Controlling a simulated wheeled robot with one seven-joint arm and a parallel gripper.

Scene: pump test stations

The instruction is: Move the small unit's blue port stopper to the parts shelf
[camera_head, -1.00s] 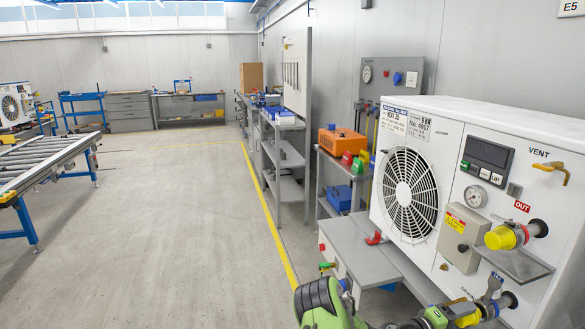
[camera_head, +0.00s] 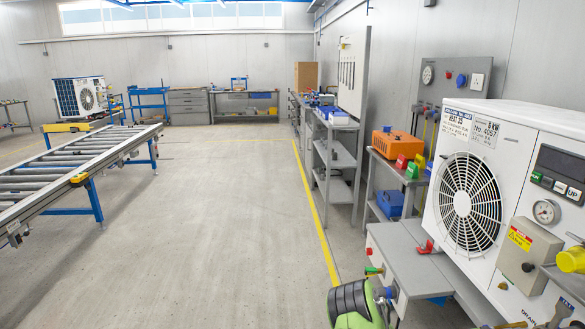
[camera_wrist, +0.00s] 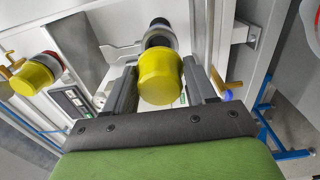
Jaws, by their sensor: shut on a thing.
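My gripper (camera_wrist: 161,70) is shut on a yellow stopper (camera_wrist: 160,88) in the wrist view. A dark, grey-ringed port (camera_wrist: 159,35) is right behind it; I cannot tell whether the stopper is still seated on it. No blue stopper shows. A second yellow stopper (camera_wrist: 35,76) with a red ring is at the left of the wrist view. My gripper's jaws are out of clear sight there.
A grey shelf stand (camera_head: 372,165) holds an orange case (camera_head: 396,144), coloured small items and a blue bin (camera_head: 391,203). Another grey shelf rack (camera_head: 336,160) stands behind it. A roller conveyor (camera_head: 70,165) is at left. The floor between is clear.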

